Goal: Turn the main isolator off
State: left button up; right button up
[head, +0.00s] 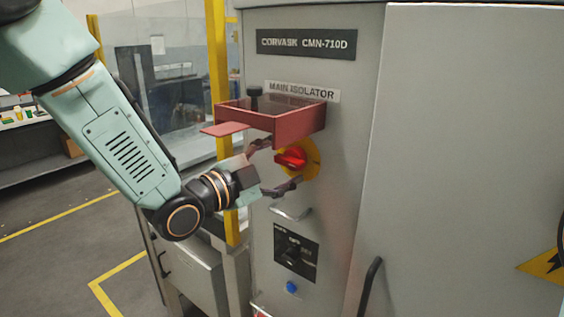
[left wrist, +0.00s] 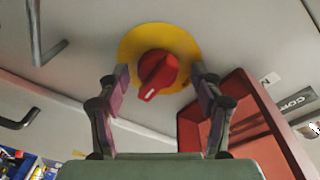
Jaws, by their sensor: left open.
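The main isolator is a red rotary knob (head: 291,158) on a yellow disc (head: 313,160), set on the grey cabinet front below the "MAIN ISOLATOR" label (head: 303,92). My left gripper (head: 280,168) is open and faces the knob. In the left wrist view the knob (left wrist: 158,73) lies between the two fingertips, one on each side, with a white mark on its handle pointing down-left. I cannot tell whether either finger touches it. A red open box-like guard (head: 302,125) juts out just above the knob. My right gripper is not in view.
Below the knob are a metal handle (head: 291,212), a black switch plate (head: 296,253) and a blue button (head: 292,287). A yellow post (head: 218,70) stands left of the cabinet. A black door handle (head: 370,287) is at the lower right.

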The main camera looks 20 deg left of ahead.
pick_arm(q)
jog(key=shift+d, duration=0.45)
jog(key=shift+c, duration=1.4)
jog(key=shift+a, duration=0.2)
jog(key=c, duration=0.6)
jog(key=shift+c, duration=1.3)
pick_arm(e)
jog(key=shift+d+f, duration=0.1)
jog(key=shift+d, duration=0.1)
